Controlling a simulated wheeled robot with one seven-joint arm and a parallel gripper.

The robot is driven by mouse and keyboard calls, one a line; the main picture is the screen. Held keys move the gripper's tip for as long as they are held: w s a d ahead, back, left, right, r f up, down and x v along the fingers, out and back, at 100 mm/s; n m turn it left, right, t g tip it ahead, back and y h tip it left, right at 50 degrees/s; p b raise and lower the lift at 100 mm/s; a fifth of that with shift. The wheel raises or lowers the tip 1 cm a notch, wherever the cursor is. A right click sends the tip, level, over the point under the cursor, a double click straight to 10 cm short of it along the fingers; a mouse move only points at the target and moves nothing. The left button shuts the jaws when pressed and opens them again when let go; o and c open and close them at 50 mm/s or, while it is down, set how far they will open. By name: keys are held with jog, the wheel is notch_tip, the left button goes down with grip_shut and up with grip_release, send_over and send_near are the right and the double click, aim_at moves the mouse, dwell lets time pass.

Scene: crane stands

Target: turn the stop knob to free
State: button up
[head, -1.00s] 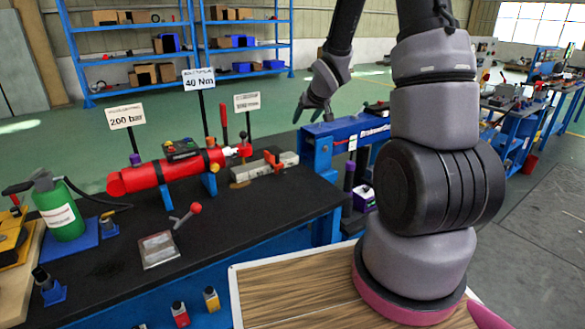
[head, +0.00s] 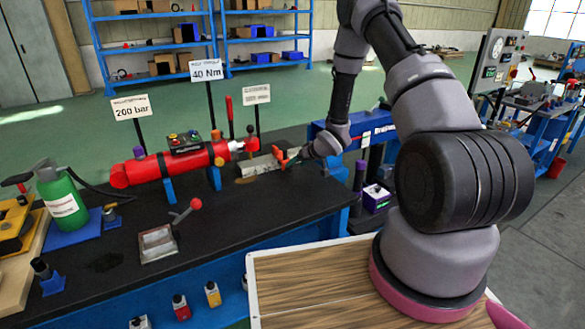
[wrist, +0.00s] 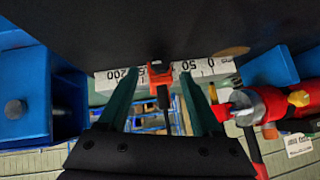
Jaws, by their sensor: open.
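The stop is a small orange block (head: 281,157) on a pale ruler rail (head: 258,166) at the right end of the black bench. In the wrist view the orange block (wrist: 160,72) sits on the numbered rail (wrist: 110,79), and a dark knob or handle (wrist: 163,98) extends from it. My gripper (head: 295,158) is at the block. In the wrist view my gripper's green fingers (wrist: 160,84) are open, one on each side of the block and handle, with gaps visible. In the head view the fingers partly hide the stop. The knob's setting cannot be read.
A red cylinder (head: 150,170) with a red upright lever (head: 229,115) lies left of the rail. Signs reading 200 bar (head: 131,108) and 40 Nm (head: 206,70) stand behind. A blue block (wrist: 28,105) shows in the wrist view.

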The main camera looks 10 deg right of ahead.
aim_at(291, 168)
jog(key=shift+x, duration=2.1)
grip_shut()
jog(key=shift+a, duration=0.1)
jog(key=n+h, duration=0.1)
jog(key=t+h, duration=0.1)
jog(key=h, duration=0.1)
jog(key=shift+s+a+n, duration=0.15)
jog(key=shift+a+n, duration=0.25)
jog(key=shift+a+f+n+t+h, duration=0.1)
jog(key=shift+n+t+h, duration=0.85)
jog(key=shift+h, duration=0.85)
grip_release()
jog(key=shift+s, duration=0.1)
